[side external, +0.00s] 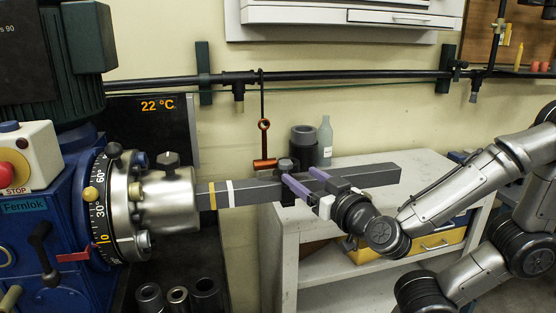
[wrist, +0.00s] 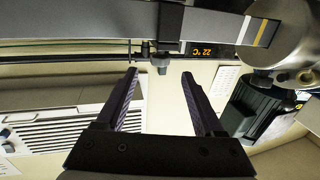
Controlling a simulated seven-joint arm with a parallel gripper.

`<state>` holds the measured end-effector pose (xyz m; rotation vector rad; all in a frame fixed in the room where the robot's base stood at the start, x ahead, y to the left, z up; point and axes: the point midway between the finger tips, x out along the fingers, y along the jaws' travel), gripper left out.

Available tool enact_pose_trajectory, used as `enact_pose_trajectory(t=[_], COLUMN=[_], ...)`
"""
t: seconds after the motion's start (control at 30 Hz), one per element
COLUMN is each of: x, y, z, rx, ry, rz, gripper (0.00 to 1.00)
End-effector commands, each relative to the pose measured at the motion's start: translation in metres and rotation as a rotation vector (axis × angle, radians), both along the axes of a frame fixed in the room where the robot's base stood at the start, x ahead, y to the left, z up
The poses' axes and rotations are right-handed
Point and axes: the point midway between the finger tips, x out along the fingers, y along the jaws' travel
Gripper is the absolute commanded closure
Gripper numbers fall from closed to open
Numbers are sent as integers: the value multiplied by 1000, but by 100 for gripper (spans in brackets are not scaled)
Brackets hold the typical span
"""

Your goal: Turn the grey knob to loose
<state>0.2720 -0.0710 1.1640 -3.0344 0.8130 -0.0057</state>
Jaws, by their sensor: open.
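A dark grey knob (side external: 286,164) sits on top of a collar on the long grey bar (side external: 370,178). In the wrist view the knob (wrist: 162,62) hangs below the collar (wrist: 170,18), because that picture is upside down. My gripper (side external: 296,178) is open, with two purple fingers reaching toward the knob from the right and front. In the wrist view the fingertips (wrist: 160,75) lie to either side of the knob's picture position, with a gap between. I cannot tell whether the knob is between the tips or just beyond them. No loose or tight marking is readable.
A silver chuck (side external: 168,200) with its own dark bolt head holds the bar's left end, beside a dial on a blue machine (side external: 60,235). An orange tool (side external: 264,145) hangs behind the bar. A grey cylinder (side external: 303,146) and bottle (side external: 325,140) stand on the bench behind.

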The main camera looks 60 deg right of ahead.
Motion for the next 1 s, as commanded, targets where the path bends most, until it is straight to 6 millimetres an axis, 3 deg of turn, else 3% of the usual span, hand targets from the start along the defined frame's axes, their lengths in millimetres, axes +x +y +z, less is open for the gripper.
enact_pose_trajectory(t=[0.4,1.0], x=[28,93], y=[-19,-55], z=[-2,-1], rx=[0,1], ry=[7,5], rz=[-7,-2], gripper=[30,30])
